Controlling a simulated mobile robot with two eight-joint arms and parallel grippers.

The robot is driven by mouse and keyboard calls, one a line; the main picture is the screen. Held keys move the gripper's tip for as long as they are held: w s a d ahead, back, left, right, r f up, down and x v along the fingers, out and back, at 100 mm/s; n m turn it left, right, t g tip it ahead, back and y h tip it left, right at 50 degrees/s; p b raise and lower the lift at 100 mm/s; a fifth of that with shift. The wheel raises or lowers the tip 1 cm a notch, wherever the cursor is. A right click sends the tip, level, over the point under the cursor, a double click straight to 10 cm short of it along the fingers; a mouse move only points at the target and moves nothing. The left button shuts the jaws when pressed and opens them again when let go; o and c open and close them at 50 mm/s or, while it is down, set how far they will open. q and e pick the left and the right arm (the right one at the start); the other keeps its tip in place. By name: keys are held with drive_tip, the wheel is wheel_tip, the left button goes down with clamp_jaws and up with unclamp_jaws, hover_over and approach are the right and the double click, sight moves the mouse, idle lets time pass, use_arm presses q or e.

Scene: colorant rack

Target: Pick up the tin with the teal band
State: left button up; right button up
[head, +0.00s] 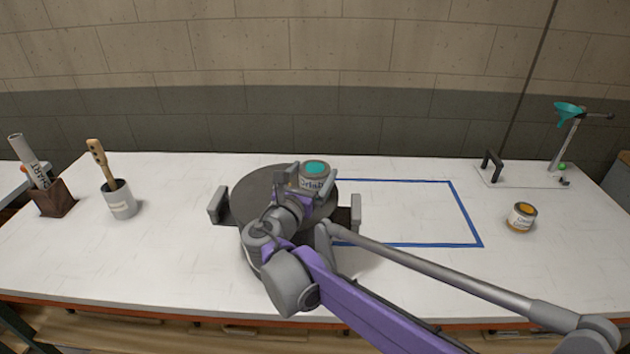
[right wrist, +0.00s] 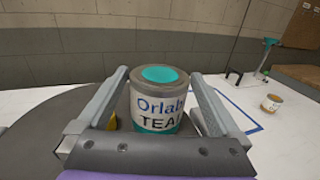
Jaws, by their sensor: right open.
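The tin with the teal band (right wrist: 158,106) stands upright between the fingers of my right gripper in the right wrist view. It has a teal lid disc and a label reading "Orlab TEAL". In the head view the tin (head: 315,176) stands on the dark round turntable (head: 250,190), its lower part hidden by my gripper. My right gripper (head: 305,183) is open, with one finger on each side of the tin; gaps show near the tips. My left gripper is not in view.
A tin with an orange lid (head: 521,217) stands at the right, outside the blue taped outline (head: 462,212). A grey cup with a wooden tool (head: 121,201) and a brown holder (head: 54,200) stand at the left. A stand with a teal funnel (head: 568,112) is at the back right.

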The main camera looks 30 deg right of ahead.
sight(320, 162)
drive_tip(key=x, duration=0.4)
drive_tip(key=shift+w+d+p, duration=0.2)
drive_tip(key=shift+p, duration=0.1)
drive_tip(key=shift+s, duration=0.1)
drive_tip(key=shift+c, duration=0.3)
drive_tip(key=c, duration=1.2)
